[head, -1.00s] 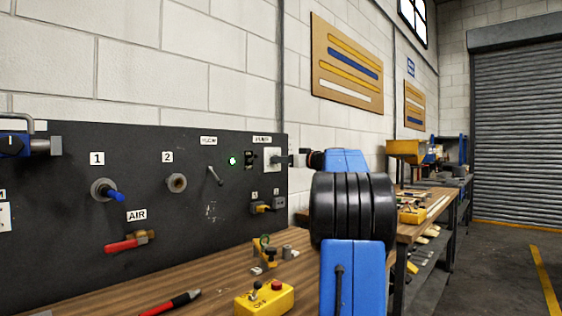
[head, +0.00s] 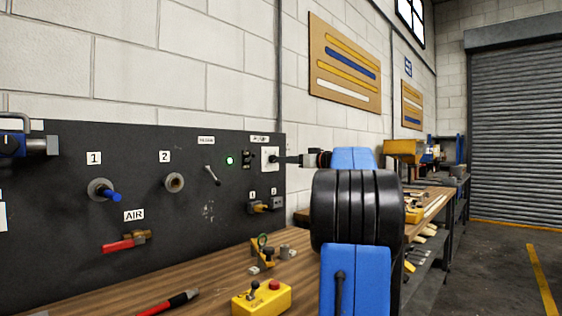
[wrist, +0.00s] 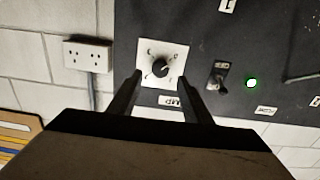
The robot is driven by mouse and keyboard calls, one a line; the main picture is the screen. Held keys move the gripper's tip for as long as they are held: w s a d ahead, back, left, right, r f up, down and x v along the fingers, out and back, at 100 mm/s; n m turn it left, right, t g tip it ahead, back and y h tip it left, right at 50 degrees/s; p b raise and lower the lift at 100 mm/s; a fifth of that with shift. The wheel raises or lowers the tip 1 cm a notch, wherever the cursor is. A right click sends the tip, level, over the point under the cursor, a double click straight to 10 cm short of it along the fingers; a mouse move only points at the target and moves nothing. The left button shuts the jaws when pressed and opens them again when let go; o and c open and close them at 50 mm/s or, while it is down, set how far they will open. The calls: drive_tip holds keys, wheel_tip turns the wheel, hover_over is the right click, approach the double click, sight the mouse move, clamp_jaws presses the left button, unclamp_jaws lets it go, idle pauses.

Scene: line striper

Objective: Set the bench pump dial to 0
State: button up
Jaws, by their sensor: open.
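The bench pump dial (wrist: 160,68) is a round black knob on a white square plate with small marks, which are too blurred to read. A pale line shows on the knob. In the head view the dial's white plate (head: 268,152) is at the right end of the dark panel, partly behind my fingers. My gripper (wrist: 162,75) is open in the wrist view, with one dark finger on each side of the knob and no visible contact. In the head view my gripper (head: 277,160) reaches left to the plate. I cannot tell how deep the fingertips are.
Beside the dial are a toggle switch (wrist: 218,76) and a lit green lamp (wrist: 252,83). The dark panel (head: 60,210) also carries valves and a red air handle (head: 118,246). A yellow control box (head: 262,298) and small parts sit on the wooden bench (head: 215,288) below.

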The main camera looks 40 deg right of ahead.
drive_tip(key=s+d, duration=0.1)
drive_tip(key=s, duration=1.1)
drive_tip(key=shift+s, duration=0.1)
